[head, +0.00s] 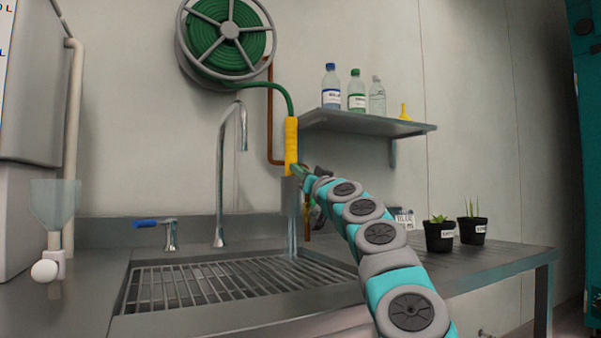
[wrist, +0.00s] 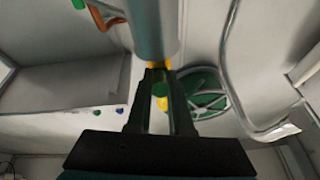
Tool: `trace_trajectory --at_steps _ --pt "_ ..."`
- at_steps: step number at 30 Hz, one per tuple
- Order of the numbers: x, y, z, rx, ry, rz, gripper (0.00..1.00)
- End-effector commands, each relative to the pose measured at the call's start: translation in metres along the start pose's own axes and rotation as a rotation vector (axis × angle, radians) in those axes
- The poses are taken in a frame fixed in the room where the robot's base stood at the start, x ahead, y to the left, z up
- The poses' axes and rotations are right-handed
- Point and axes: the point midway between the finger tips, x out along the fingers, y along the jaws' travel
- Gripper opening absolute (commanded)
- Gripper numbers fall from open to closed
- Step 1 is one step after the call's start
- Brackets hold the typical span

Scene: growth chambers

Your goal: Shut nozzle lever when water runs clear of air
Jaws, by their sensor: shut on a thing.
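The hose nozzle (head: 291,140) has a yellow grip and hangs upright over the sink, on the end of the green hose (head: 262,85). A pale grey-blue column (head: 292,225) runs straight down below it to the sink grate; it looks like water, but I cannot make out any bubbles. My gripper (head: 299,171) is at the nozzle's lower end. In the wrist view my gripper (wrist: 158,70) has its fingertips on a yellow part of the nozzle, beside a wide grey cylinder (wrist: 153,30). I cannot tell the lever from the grip; my fingers hide part of it.
The grated sink (head: 200,285) lies below, with a tall tap (head: 219,180) and a blue-handled valve (head: 150,224) to the left. A shelf (head: 365,122) with bottles and a yellow funnel (head: 405,112) is at right. Two potted plants (head: 439,236) (head: 472,229) stand on the bench.

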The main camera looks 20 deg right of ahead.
Motion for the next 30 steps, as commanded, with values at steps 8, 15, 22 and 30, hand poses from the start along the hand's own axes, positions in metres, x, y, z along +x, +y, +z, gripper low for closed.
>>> trace_trajectory --at_steps 8,15,22,30 --pt "0.0000 -0.0001 -0.0001 0.000 0.000 0.000 0.00" --pt "0.0000 0.0000 -0.0004 0.000 -0.001 0.000 0.00" --pt "0.0004 0.0003 -0.0026 -0.001 -0.022 0.005 0.00" --pt "0.0010 0.0002 -0.0075 -0.005 -0.094 0.022 0.00"
